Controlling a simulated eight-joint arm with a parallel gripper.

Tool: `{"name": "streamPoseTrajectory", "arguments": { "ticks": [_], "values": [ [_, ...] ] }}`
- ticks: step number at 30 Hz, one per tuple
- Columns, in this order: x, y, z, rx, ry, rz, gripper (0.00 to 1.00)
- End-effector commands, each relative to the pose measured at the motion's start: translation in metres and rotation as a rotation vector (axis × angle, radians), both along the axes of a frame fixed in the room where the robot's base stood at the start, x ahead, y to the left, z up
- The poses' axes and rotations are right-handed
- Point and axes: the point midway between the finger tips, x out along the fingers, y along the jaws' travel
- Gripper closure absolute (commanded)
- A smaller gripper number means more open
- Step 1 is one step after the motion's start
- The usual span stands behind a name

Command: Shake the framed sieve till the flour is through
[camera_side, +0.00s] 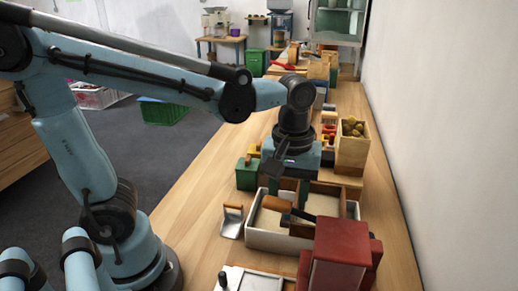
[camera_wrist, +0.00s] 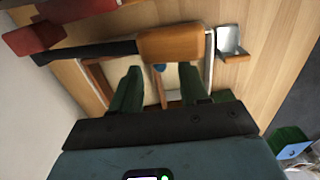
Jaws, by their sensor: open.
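A pale tray (camera_side: 275,242) with light, flour-like contents stands on the bench below my gripper (camera_side: 288,196). A brown wooden frame (camera_side: 328,187), which looks like the framed sieve, sits at the tray's right part; its edge also shows in the wrist view (camera_wrist: 95,78). My gripper (camera_wrist: 159,71) is open, with its two green fingers apart over the tray. A thin wooden bar (camera_wrist: 161,92) shows between the fingers; whether they touch it cannot be told. An orange-brown wooden block with a black handle (camera_wrist: 172,45) lies across the tray ahead of the fingers. How much flour lies on the mesh is hidden.
A metal scoop (camera_side: 232,222) lies left of the tray, and a green box (camera_side: 247,174) stands behind it. A red block-shaped object (camera_side: 340,255) stands close in front. The bench's left strip is clear.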

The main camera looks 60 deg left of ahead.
Motion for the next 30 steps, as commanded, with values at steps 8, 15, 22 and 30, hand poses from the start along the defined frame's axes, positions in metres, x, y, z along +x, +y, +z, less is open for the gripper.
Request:
{"name": "streamPoseTrajectory", "arguments": {
  "ticks": [8,15,22,30],
  "values": [
    [0.0,0.0,-0.011,0.0,0.0,0.0,0.55],
    [0.0,0.0,-0.011,0.0,0.0,0.0,0.55],
    [0.0,0.0,-0.014,0.0,0.0,0.0,0.55],
    [0.0,0.0,-0.023,0.0,0.0,0.0,0.55]
  ]
}}
